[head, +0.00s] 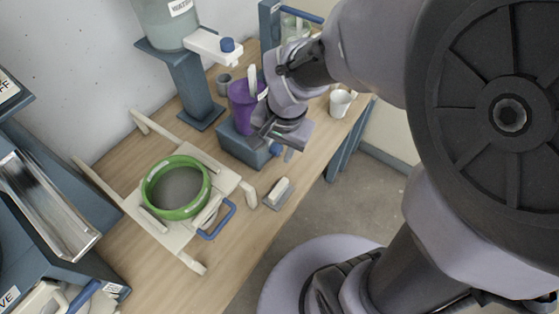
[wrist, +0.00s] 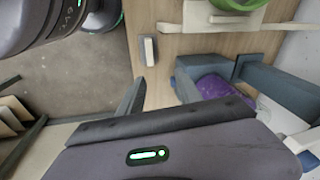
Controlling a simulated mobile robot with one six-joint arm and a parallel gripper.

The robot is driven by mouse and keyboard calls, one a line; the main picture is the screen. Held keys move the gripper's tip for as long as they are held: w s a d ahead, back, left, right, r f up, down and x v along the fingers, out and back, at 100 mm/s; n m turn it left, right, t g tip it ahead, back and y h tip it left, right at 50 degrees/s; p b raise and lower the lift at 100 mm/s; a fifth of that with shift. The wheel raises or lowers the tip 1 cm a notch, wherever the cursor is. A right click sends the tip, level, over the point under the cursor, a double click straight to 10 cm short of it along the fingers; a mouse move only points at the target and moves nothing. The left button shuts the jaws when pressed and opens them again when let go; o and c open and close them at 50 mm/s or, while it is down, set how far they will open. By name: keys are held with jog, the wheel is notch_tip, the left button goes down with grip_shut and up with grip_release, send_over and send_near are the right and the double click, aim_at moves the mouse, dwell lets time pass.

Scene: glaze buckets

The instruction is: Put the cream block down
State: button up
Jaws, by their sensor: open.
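The cream block (head: 281,188) rests on a small grey base near the right edge of the wooden table (head: 232,262). It also shows in the wrist view (wrist: 149,50), near the table's edge. My gripper (head: 282,147) is open and apart from the block, above and behind it in the head view, beside the blue-grey box. In the wrist view a grey finger shows below the block, and nothing is seen held. The underside of the block is hidden.
A green-rimmed round sieve (head: 203,200) sits on a cream wooden frame left of the block. A white mug (head: 341,103) is at the back right. Bare table lies at the front.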

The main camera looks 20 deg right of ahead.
jog(key=s+a+r+n+t+y, duration=0.1)
jog(key=s+a+r+n+t, duration=0.2)
jog(key=s+r, duration=0.7)
notch_tip(320, 180, up, 2)
jog(key=shift+s+r+n+t, duration=0.1)
jog(key=shift+s+n+t, duration=0.25)
jog(key=shift+n, duration=0.25)
